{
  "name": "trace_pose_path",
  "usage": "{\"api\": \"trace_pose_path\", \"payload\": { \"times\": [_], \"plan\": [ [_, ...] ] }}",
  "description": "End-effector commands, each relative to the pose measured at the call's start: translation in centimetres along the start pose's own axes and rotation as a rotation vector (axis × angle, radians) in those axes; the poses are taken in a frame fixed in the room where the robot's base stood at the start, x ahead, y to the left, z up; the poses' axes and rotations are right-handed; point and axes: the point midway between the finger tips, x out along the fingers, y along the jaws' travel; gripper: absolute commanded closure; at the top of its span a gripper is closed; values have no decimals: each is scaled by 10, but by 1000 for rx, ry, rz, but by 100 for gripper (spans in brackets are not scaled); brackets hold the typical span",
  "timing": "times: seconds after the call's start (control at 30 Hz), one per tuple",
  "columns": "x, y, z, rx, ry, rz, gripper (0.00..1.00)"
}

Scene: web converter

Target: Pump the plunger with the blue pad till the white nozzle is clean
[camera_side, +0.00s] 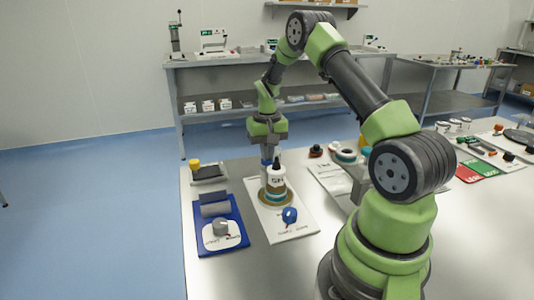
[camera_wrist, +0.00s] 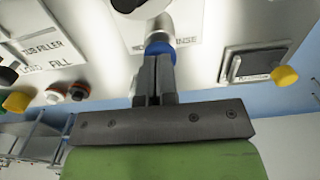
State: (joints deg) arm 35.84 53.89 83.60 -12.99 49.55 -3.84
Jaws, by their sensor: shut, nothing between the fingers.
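My gripper (camera_wrist: 154,78) points down with its fingers together and empty. Its fingertips are at the blue pad (camera_wrist: 160,48), touching or almost touching it; I cannot tell which. In the side view the gripper (camera_side: 267,154) stands over the blue pad (camera_side: 266,162).
A blue knob (camera_side: 289,215) sits on the placard's front part. To the left is a blue board (camera_side: 231,243) with grey parts. Behind it is a dark plate with a yellow knob (camera_side: 195,164). More placards and parts fill the right side. The table's left front is bare.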

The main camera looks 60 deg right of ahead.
Motion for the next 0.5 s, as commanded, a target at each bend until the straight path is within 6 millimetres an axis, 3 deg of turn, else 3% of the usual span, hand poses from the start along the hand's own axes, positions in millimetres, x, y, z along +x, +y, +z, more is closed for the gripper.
{"api": "trace_pose_path", "payload": {
  "times": [0.5],
  "plan": [
    [-34,0,-1,-1,4,0,100]
  ]
}}
